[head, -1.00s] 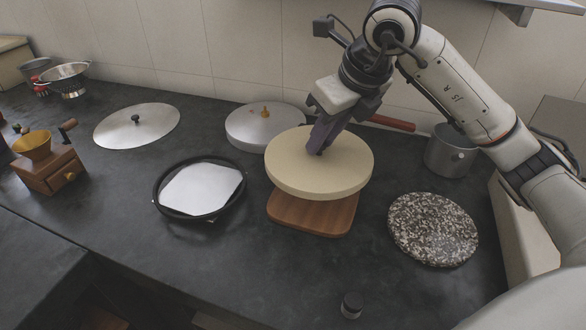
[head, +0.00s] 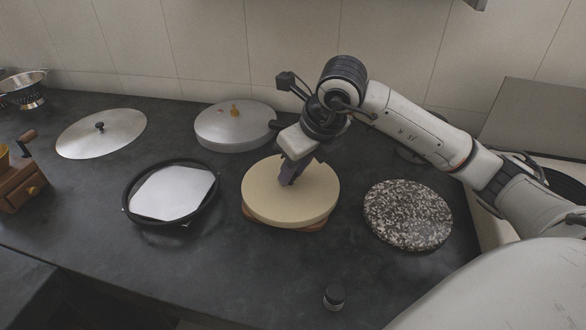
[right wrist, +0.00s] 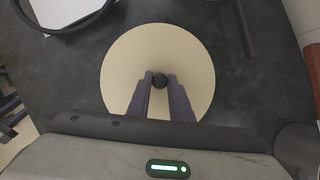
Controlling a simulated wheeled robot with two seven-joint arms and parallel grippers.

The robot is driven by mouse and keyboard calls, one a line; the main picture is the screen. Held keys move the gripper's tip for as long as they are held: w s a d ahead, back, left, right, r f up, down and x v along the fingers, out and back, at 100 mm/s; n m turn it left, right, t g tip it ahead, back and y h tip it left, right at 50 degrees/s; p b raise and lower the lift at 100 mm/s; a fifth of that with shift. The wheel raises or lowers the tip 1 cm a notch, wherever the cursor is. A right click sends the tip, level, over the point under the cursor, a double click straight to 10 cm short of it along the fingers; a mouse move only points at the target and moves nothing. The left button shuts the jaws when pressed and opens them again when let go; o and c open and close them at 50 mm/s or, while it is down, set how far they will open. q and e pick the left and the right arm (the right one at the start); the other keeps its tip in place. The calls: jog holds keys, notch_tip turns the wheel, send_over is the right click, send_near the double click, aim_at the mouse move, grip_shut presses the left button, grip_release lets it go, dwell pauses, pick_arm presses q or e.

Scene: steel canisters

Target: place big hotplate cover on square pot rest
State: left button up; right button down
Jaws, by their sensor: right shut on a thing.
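The big hotplate cover (head: 268,205) is a round cream disc with a small black knob (right wrist: 160,81). My right gripper (head: 289,182) is shut on that knob from above, and its two purple fingers show on either side of it in the right wrist view (right wrist: 162,88). The square pot rest (head: 303,227) is brown wood under the cover. Only its front edge and corners show; the rest is hidden. The cover lies level, on or just above the rest; I cannot tell whether they touch. My left gripper is not in view.
A speckled stone disc (head: 408,214) lies to the right, and a black ring with a white plate (head: 172,194) to the left. A grey lidded pan (head: 235,128) and a flat metal lid (head: 100,135) stand behind. A small dark knob-like object (head: 334,296) is at the front.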

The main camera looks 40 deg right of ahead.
jog(key=c, duration=1.6)
grip_release()
jog(key=shift+f, duration=0.1)
jog(key=shift+r, duration=0.45)
jog(key=p+v, duration=0.1)
jog(key=v, duration=1)
jog(key=shift+s+r, duration=0.15)
jog(key=shift+s, duration=0.05)
